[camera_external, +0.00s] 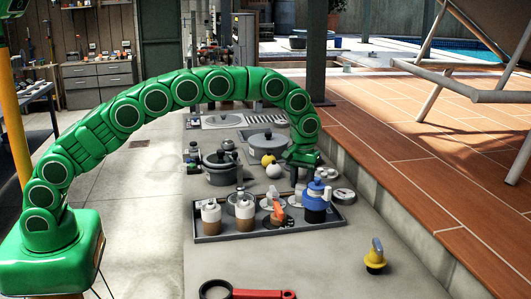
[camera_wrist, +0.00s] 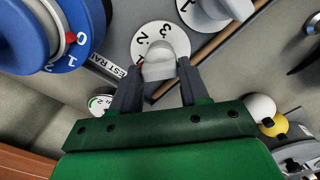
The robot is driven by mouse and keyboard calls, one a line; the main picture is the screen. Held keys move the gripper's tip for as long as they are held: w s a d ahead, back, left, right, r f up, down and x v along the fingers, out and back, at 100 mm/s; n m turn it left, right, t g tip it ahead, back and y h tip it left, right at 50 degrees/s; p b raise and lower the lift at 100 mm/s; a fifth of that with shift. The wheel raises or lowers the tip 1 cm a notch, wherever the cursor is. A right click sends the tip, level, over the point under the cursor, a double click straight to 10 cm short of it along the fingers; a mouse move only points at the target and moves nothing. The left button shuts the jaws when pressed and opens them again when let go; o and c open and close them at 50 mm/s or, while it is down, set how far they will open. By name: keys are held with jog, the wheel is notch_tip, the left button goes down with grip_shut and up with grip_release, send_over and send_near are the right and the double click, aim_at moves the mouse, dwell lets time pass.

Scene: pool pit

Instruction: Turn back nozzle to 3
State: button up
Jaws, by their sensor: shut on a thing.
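In the wrist view my gripper (camera_wrist: 161,68) is shut on the grey knob (camera_wrist: 160,58) of a nozzle, with one dark finger on each side. Under the knob lies a white round dial (camera_wrist: 173,30) with black digits, among them 3 and 2. A small red mark shows at the dial's left edge, partly hidden by the knob and finger. In the external view my gripper (camera_external: 301,172) reaches down behind the right end of the dark tray (camera_external: 225,238); the held knob is hidden there.
A blue-topped nozzle (camera_external: 315,200) with its own numbered dial stands close to my gripper; it also shows in the wrist view (camera_wrist: 30,30). White and yellow balls (camera_external: 270,165) and a pot (camera_external: 220,172) stand left. A yellow object (camera_external: 375,258) is in front.

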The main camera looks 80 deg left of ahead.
jog(key=m, duration=0.5)
jog(key=shift+m, duration=0.3)
jog(key=m, duration=1)
jog(key=shift+m, duration=0.4)
jog(key=m, duration=0.5)
jog(key=shift+m, duration=0.4)
jog(key=o, duration=1.1)
jog(key=shift+s, duration=0.1)
jog(key=shift+c, duration=0.2)
jog(key=shift+r, duration=0.1)
